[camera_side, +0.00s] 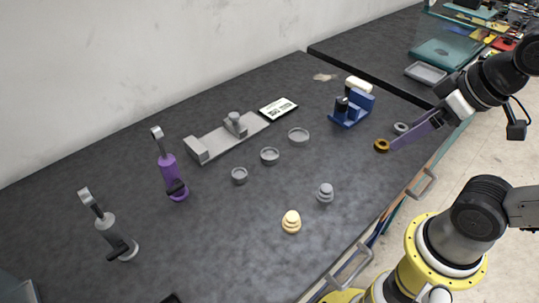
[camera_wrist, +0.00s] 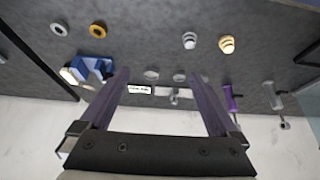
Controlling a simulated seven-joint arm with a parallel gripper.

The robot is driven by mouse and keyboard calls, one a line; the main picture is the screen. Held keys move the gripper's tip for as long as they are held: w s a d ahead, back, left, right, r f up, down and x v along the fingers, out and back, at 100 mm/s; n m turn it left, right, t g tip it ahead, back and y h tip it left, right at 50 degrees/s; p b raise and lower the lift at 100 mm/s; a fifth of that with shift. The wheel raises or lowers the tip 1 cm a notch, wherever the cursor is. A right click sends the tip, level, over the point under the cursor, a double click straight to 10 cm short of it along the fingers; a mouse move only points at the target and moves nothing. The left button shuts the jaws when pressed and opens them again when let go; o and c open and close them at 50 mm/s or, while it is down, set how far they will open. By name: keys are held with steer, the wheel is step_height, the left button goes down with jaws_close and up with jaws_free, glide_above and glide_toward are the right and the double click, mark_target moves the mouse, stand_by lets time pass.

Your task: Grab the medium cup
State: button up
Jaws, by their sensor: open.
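Three shallow round grey cups of graded size stand in a slanting row mid-table. The medium cup (camera_side: 269,156) is between the small cup (camera_side: 239,175) and the large cup (camera_side: 299,136). In the wrist view the medium cup (camera_wrist: 179,77) shows between my fingers, near the right fingertip, with the large cup (camera_wrist: 151,75) to its left. The small cup is partly hidden by the right finger there. My gripper (camera_side: 395,146) has long purple fingers, open and empty. It is raised at the table's right side, well apart from the cups.
A blue holder (camera_side: 349,109), a gold ring (camera_side: 381,145) and a grey ring (camera_side: 401,127) lie near my gripper. Grey (camera_side: 325,194) and cream (camera_side: 291,222) stacked pieces stand in front of the cups. A grey fixture (camera_side: 228,138) and white card (camera_side: 278,109) lie behind. A purple-handled tool (camera_side: 170,175) stands left.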

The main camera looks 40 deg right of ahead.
steer(key=w+a+r+m, duration=0.1)
steer(key=w+r+m, duration=0.55)
steer(key=m, duration=0.45)
steer(key=m+g+y, duration=0.1)
steer(key=m+g, duration=0.4)
steer(key=m, duration=0.4)
glide_above(270, 153)
steer(key=f, duration=2)
steer(key=shift+s+d, duration=0.2)
steer(key=shift+w+a+f, duration=0.1)
steer(key=shift+a+f, duration=0.05)
steer(key=shift+f, duration=1.4)
steer(key=shift+w+a+f, duration=0.1)
steer(key=shift+f, duration=1.45)
steer(key=c, duration=1.5)
